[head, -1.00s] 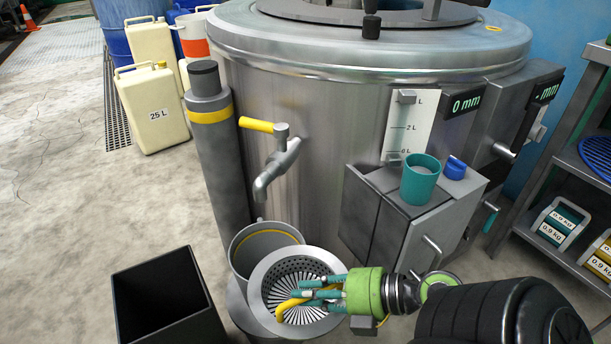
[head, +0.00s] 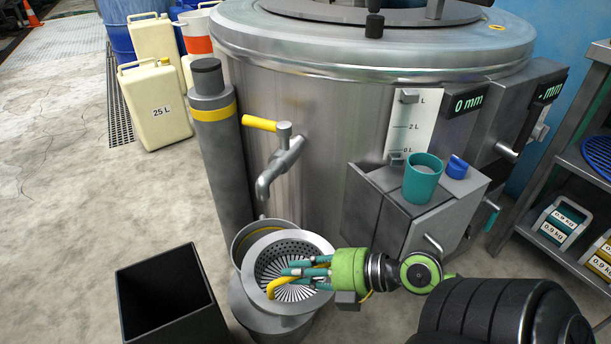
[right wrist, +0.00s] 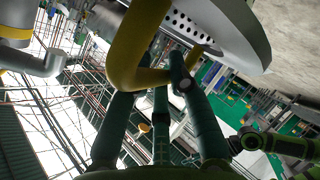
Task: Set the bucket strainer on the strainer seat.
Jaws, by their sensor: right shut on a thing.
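The bucket strainer (head: 320,248) is a grey, wide-rimmed bowl with perforated walls, a slotted bottom and a yellow handle (head: 273,288). My right gripper (head: 296,273) is shut on this handle. The right wrist view shows the yellow handle (right wrist: 140,50) between the teal fingers and the strainer's perforated wall and rim (right wrist: 235,30). A round grey vessel with a yellow ring inside its mouth (head: 240,242) stands below the tap. The strainer overlaps its front in the head view and hides part of it. I cannot tell which part is the strainer seat. My left gripper is not in view.
The tap (head: 275,165) juts from the big steel tank (head: 330,120) just above the vessel. An open black bin (head: 165,295) stands at left. A grey box (head: 440,210) with a teal cup (head: 422,178) is close to my right arm.

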